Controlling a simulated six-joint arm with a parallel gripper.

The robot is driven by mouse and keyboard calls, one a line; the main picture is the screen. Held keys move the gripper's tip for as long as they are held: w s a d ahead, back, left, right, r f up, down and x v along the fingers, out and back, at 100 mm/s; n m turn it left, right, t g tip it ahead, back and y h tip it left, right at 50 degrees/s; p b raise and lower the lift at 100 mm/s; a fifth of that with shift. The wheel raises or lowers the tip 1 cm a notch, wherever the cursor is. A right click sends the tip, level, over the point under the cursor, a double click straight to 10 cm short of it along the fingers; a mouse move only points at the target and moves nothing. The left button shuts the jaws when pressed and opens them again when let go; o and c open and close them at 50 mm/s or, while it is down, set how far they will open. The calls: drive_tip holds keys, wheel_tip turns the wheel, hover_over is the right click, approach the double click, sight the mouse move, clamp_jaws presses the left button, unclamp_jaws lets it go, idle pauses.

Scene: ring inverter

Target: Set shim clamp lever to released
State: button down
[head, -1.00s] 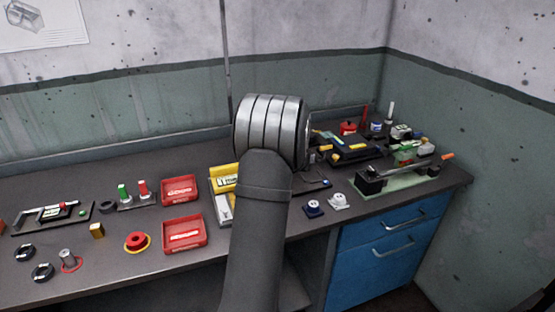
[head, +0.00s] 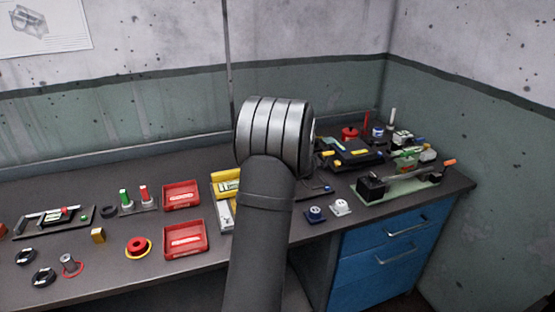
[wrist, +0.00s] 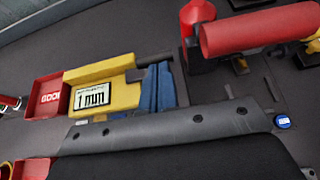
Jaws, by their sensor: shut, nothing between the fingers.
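A thick red bar (wrist: 260,28), which looks like the grip of the clamp lever, lies nearly level at the top right of the wrist view. It sits close to the camera, beside a red rounded post (wrist: 197,14) on a dark mount. Left of it is a yellow block (wrist: 102,84) labelled 1 mm, with blue pieces (wrist: 160,85) at its right end. My gripper (wrist: 180,128) shows only as a grey and black body along the bottom of the wrist view. Its fingertips are not visible, and no contact with the red bar shows. In the head view my arm hides the clamp.
Red trays (head: 184,240) and the yellow block (head: 226,181) lie left of my arm. A long tool with an orange tip (head: 410,182) and several small parts stand right, above blue drawers (head: 390,255). Walls close off the back and right.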

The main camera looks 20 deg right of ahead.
wheel_tip(320, 180, up, 10)
drive_tip(key=s, duration=0.2)
drive_tip(key=shift+s, duration=0.3)
drive_tip(key=shift+r, duration=0.1)
drive_tip(key=f, duration=1.7)
drive_tip(key=shift+s+f, duration=0.15)
drive_tip(key=shift+s, duration=0.1)
